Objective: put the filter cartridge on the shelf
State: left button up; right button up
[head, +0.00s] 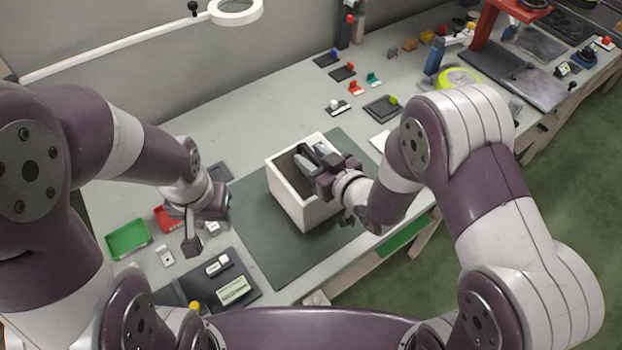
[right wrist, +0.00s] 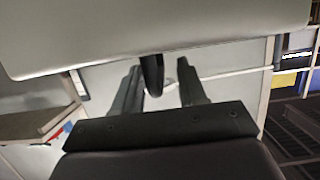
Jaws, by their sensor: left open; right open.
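I cannot pick out the filter cartridge for certain. A white open box (head: 292,205) stands on the dark green mat in the head view; its brown inside is partly hidden by my right gripper. No other shelf is clear near it. My right gripper (head: 312,158) is open, its grey fingers reaching into the box's opening. In the right wrist view its two fingers (right wrist: 158,88) stand apart below a broad pale panel (right wrist: 160,30). A dark rounded piece (right wrist: 152,74) shows between them; I cannot tell what it is. My left gripper (head: 204,231) is open and apart from the box.
A green tray (head: 128,239), a red tray (head: 168,218) and a dark tray (head: 235,289) with small white items lie near my left gripper. Several small coloured parts and a red press (head: 487,28) stand farther back. The green mat (head: 262,225) is bare around the box.

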jog(key=shift+w+a+f, duration=0.2)
jog(key=shift+w+a, duration=0.25)
jog(key=shift+w, duration=0.1)
jog(key=shift+d, duration=0.15)
jog(key=shift+s+d, duration=0.1)
jog(key=shift+c, duration=1.3)
jog(key=c, duration=0.5)
grip_shut()
jog(key=shift+r, duration=0.15)
